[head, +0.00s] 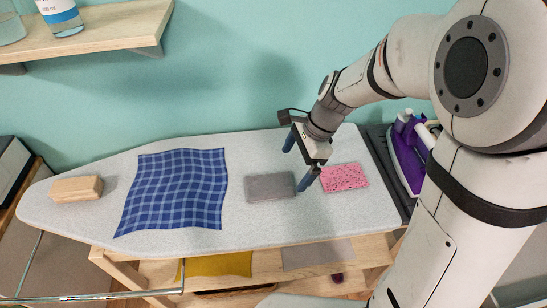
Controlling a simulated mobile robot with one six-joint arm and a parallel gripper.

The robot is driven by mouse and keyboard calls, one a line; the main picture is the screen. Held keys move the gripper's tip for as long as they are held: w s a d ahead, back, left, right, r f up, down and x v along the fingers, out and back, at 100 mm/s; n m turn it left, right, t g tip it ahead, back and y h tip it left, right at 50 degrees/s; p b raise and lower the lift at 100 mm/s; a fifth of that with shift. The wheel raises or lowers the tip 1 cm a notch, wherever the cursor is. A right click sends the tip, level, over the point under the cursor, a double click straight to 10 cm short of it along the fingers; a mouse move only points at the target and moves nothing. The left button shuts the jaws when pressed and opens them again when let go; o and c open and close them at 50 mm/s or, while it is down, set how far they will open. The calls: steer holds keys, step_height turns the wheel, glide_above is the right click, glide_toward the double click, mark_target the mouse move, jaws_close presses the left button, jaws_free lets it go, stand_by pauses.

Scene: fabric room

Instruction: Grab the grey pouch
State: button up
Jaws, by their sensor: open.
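A flat grey pouch (270,187) lies on the ironing board (75,217), right of its middle. My gripper (297,164) is open above the board, over the right end of the pouch. One dark blue finger is at the back and the other reaches down between the pouch and a pink speckled sponge-like block (344,177). I see nothing between the fingers. I cannot tell whether the front finger touches the board or the pouch.
A blue checked cloth (177,190) lies left of the pouch, and a wooden block (76,189) at the far left. A purple iron (408,150) stands on a dark rest at right. A wooden shelf (100,30) juts from the wall at upper left.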

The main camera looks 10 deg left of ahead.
mark_target(275, 183)
steer(key=shift+w+a+f+m, duration=0.35)
steer(key=shift+a+f+m, duration=0.3)
steer(key=shift+a, duration=0.2)
steer(key=x, duration=0.7)
steer(key=shift+w+a, duration=0.25)
steer(key=shift+a, duration=0.05)
steer(key=shift+c, duration=0.4)
steer(key=c, duration=0.9)
